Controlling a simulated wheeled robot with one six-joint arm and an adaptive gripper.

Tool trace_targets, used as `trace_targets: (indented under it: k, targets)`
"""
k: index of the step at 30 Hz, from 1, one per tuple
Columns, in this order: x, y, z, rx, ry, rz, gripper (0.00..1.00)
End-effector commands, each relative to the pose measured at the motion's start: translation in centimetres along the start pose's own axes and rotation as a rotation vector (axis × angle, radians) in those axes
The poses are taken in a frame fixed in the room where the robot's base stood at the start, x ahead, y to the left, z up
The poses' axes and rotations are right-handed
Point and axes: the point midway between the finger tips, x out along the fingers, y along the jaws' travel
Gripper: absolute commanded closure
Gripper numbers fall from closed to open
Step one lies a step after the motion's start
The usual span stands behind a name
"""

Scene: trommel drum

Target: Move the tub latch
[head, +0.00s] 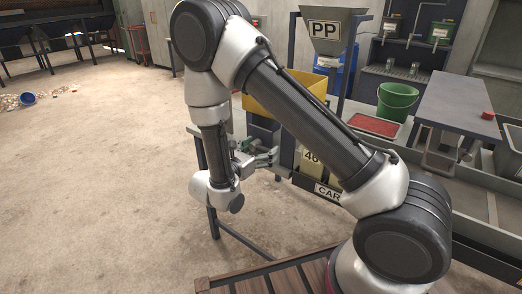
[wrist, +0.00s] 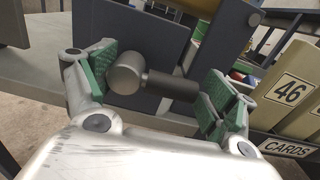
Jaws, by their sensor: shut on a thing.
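The tub latch (wrist: 168,85), a dark grey bar with a thick round knob at its left end, lies between the green pads of my gripper (wrist: 166,72) in the wrist view. My gripper is shut on it, one pad at the knob and the other at the bar's right end. Dark blue upright plates stand just behind the latch. In the head view my gripper (head: 260,158) is beside the frame under a yellow tub (head: 290,97). The latch is too small and covered to make out there.
Bins marked 46 (wrist: 291,90) and CARDS stand right of my gripper in the wrist view. In the head view a PP hopper (head: 325,35), a green bucket (head: 397,100) and a red tray (head: 375,125) are at the right.

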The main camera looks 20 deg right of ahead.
Motion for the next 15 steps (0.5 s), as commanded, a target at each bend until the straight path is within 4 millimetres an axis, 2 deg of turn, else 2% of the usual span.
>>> trace_targets:
  k: [1,8,15]
  targets:
    - [0.3,-0.6,0.1,-0.017,-0.004,-0.017,0.58]
    - [0.4,-0.6,0.7,-0.142,-0.004,-0.018,0.58]
    - [0.4,-0.3,1.5,-0.354,-0.004,-0.020,0.58]
